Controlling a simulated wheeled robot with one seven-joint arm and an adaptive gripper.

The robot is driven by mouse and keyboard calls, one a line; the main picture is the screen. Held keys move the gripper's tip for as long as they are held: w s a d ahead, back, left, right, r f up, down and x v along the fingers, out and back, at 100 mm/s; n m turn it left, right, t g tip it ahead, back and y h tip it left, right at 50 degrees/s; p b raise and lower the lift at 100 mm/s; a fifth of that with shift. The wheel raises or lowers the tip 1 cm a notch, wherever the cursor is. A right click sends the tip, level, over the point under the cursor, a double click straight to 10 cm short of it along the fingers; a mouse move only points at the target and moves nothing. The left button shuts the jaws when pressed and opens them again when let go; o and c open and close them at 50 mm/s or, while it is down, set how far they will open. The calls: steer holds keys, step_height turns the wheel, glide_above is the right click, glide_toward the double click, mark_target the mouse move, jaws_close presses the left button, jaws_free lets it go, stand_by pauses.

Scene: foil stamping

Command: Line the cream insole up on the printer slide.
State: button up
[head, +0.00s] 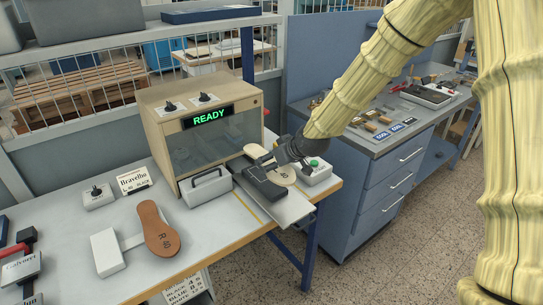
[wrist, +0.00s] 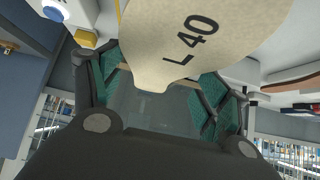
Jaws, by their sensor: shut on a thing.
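The cream insole (wrist: 190,40), marked L 40, fills the top of the wrist view. My gripper (wrist: 158,88) is shut on its narrow end, with green finger pads on either side. In the head view my gripper (head: 280,158) is low over the printer slide (head: 285,210), at the printer's front right. A dark block (head: 262,184) lies along the slide. Whether the insole touches the slide is unclear. The printer (head: 205,125) shows READY.
A brown insole (head: 158,230) lies on a white stand at the table's front left. A blue drawer bench (head: 375,170) stands behind right.

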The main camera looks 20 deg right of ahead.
steer(key=shift+s, duration=0.15)
steer(key=shift+a+f+b, duration=0.1)
steer(key=shift+f+b, duration=0.15)
steer(key=shift+b, duration=0.05)
steer(key=shift+w+f+b, duration=0.25)
steer(key=shift+f+b, duration=0.2)
steer(key=shift+f, duration=0.5)
steer(key=shift+s+f+b, duration=0.2)
steer(key=shift+f+b, duration=0.6)
steer(key=shift+f, duration=0.2)
steer(key=shift+f+b, duration=0.9)
steer(key=shift+f, duration=0.45)
steer(key=shift+f, duration=0.7)
stand_by(0.9)
steer(key=o, duration=1.1)
